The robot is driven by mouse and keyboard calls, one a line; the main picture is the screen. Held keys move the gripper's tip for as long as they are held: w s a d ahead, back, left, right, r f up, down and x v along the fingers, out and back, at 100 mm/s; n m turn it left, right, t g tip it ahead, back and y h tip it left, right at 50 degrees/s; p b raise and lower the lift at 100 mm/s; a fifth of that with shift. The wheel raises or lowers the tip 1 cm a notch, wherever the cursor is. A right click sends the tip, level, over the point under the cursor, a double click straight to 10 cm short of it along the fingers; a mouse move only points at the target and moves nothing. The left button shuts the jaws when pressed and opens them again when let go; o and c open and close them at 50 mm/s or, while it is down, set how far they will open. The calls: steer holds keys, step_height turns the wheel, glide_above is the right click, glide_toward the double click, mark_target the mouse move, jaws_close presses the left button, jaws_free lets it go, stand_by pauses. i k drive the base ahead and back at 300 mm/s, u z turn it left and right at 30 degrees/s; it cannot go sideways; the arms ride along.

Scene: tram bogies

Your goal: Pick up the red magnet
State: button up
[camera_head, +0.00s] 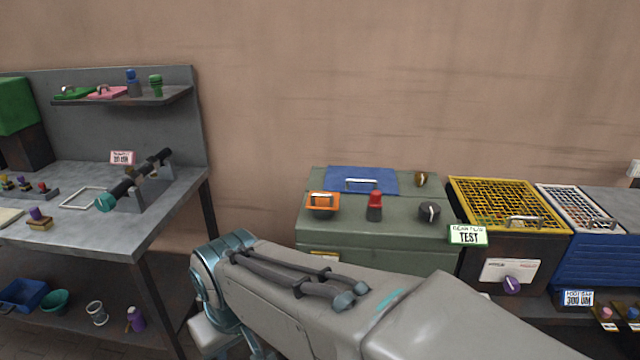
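A red upright piece with a dark lower part (375,206) stands on top of the green-grey box (330,236). I cannot tell for sure that it is the red magnet. Small red-topped pieces also stand on the left bench, too small to make out. My arm crosses the lower middle of the view, in front of the green-grey box, and bends down at its left end. My gripper is not in view.
On the green-grey box are an orange handled piece (323,203), a blue lid (361,181) and a dark knob (429,211). A yellow-grated box (503,205) stands to its right. The left workbench (143,222) holds a teal-ended shaft (135,184).

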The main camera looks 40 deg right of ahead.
mark_target(375, 196)
steer(key=z, duration=0.6)
steer(key=i, duration=0.85)
steer(key=z, duration=1.2)
steer(key=i, duration=0.4)
steer(key=z, duration=0.35)
